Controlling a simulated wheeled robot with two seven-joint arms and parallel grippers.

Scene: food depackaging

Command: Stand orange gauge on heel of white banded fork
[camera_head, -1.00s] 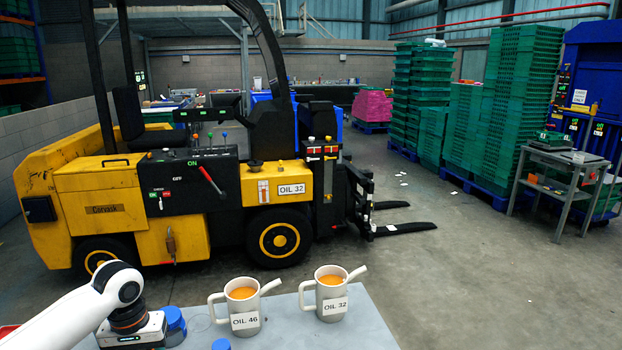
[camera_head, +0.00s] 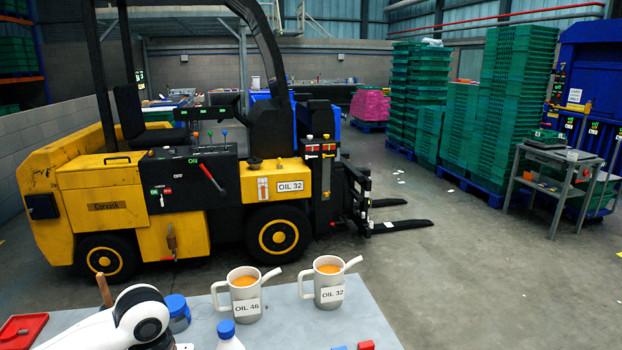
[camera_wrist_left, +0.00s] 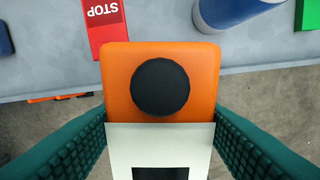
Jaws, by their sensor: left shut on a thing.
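The orange gauge (camera_wrist_left: 160,60), a block with a round black disc and a pale lower part, is upright in the left wrist view. My left gripper (camera_wrist_left: 160,135) is shut on it, with one teal finger on each side. In the head view only my white left arm shows at the bottom left; the gauge is not seen there. The forklift has two dark forks, the near one (camera_head: 402,226) and the far one (camera_head: 388,202), low over the floor. The near fork has a small pale mark close to its heel. My right gripper is not in view.
The grey table (camera_head: 285,325) holds an OIL 46 jug (camera_head: 245,296), an OIL 32 jug (camera_head: 328,284), a blue-capped bottle (camera_head: 228,338) and a red tray (camera_head: 22,331). A red STOP block (camera_wrist_left: 103,22) shows in the wrist view. Floor right of the forks is open.

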